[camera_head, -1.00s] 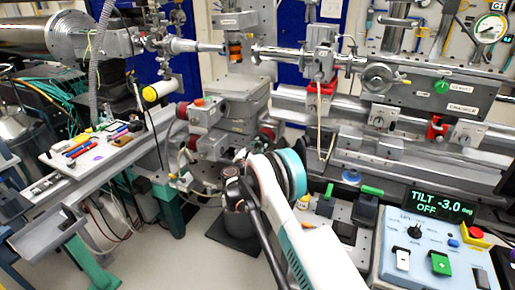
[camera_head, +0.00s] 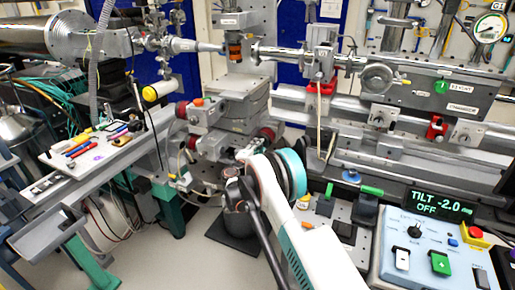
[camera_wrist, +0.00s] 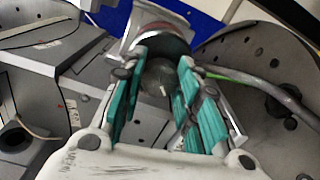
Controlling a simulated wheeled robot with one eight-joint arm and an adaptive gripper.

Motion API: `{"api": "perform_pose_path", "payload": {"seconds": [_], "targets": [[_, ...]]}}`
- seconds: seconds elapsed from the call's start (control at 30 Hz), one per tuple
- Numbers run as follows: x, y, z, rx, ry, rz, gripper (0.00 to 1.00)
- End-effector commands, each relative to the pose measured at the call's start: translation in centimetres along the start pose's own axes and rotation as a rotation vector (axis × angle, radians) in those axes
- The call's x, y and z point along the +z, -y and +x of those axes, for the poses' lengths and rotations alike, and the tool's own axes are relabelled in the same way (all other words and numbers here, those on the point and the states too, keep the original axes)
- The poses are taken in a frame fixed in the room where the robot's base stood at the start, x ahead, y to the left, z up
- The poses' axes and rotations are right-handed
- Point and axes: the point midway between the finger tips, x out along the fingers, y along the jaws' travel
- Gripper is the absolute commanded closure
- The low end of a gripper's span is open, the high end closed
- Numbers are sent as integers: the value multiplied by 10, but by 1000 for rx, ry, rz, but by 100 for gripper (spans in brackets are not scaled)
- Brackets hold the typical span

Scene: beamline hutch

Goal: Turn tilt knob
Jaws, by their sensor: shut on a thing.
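The tilt knob (camera_wrist: 160,78) shows in the wrist view as a dark round knob with a pale mark on its face. My gripper (camera_wrist: 160,65) has its teal-padded fingers on either side of the knob and is shut on it. Part of the knob is hidden between the fingers. In the head view my arm reaches to the grey sample stage (camera_head: 238,112), and my gripper is mostly hidden there behind the wrist.
A blue control box (camera_head: 430,252) with switches and a red button stands at the lower right. A tray (camera_head: 62,162) with pens and tools is at the left. A rail bench (camera_head: 440,95) runs along the right. Grey floor (camera_head: 220,262) is clear at the lower middle.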

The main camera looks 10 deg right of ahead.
Motion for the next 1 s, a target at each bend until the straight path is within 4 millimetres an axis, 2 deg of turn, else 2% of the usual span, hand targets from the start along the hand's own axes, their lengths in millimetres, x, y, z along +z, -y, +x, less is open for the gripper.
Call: {"api": "perform_pose_path", "payload": {"seconds": [0.3,0.8,0.83,0.9,1.0], "targets": [[3,3,0,-2,7,111,94],[4,4,0,-4,9,130,94],[4,4,0,-4,9,130,68],[4,4,0,-4,9,130,52],[4,5,0,-4,9,130,51]]}}
